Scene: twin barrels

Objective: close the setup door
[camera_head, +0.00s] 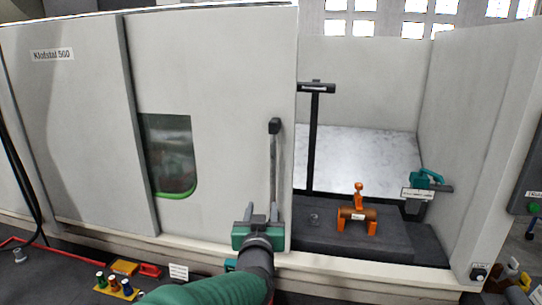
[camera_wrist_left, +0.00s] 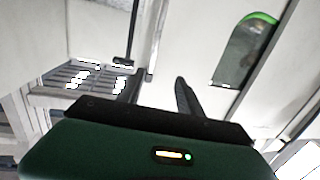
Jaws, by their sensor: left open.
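The setup door (camera_head: 220,70) is a large light grey sliding panel with a dark green-edged window (camera_head: 170,155). It stands open, with a wide gap to its right. Its long vertical handle (camera_head: 274,165) runs near the door's right edge, and it also shows in the left wrist view (camera_wrist_left: 156,45). My left gripper (camera_head: 261,208) is open near the lower end of the handle, fingers pointing up toward the door. In the left wrist view the fingers (camera_wrist_left: 157,88) are apart and the handle lies beyond, between them. I cannot tell if they touch it. My right gripper is out of view.
The opening shows a pale work surface (camera_head: 375,155), an orange clamp (camera_head: 357,222), a black T-shaped post (camera_head: 314,140) and a teal device (camera_head: 425,180). Coloured spools (camera_head: 115,283) lie at the lower left. A side wall (camera_head: 475,120) bounds the opening on the right.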

